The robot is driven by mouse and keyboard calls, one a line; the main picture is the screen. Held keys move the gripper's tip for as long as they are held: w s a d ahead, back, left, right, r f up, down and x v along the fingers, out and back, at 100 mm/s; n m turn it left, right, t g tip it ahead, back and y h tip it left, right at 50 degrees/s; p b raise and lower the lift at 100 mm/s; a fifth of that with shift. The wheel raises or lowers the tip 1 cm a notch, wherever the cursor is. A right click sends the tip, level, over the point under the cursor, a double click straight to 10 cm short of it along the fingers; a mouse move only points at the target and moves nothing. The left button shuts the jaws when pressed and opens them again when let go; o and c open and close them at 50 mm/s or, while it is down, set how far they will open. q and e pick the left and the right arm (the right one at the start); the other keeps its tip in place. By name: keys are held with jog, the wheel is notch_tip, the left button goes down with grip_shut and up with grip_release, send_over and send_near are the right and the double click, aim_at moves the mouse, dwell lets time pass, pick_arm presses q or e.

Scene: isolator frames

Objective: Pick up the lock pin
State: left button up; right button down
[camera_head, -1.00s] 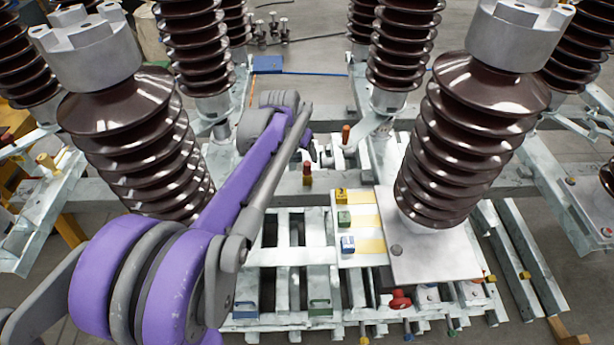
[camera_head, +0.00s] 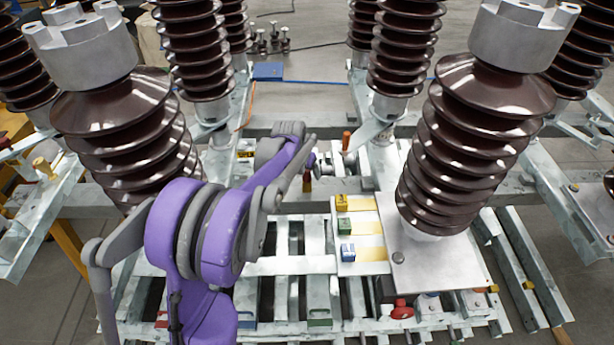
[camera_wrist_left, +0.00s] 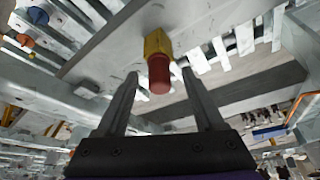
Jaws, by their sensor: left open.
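The lock pin, with a red end and a yellow body (camera_wrist_left: 157,62), shows in the left wrist view between the fingertips of my left gripper (camera_wrist_left: 160,74). The fingers are open on either side of it, with a gap to each. In the head view, a small red pin (camera_head: 307,183) stands on the grey cross beam beside the end of my left arm. My left gripper is mostly hidden there by my purple arm. My right gripper is not in view.
Tall brown ribbed insulators (camera_head: 475,140) stand on both sides of the arm. An orange-topped post (camera_head: 346,138) stands just beyond the pin. Slatted metal framing lies in front.

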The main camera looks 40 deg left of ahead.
pick_arm(q)
grip_shut()
dwell(0.4)
notch_tip(320, 180, up, 10)
jog(key=shift+p, duration=0.65)
notch_tip(320, 180, up, 6)
jog(key=p, duration=0.4)
jog(key=shift+p, duration=0.3)
jog(key=shift+f, duration=0.1)
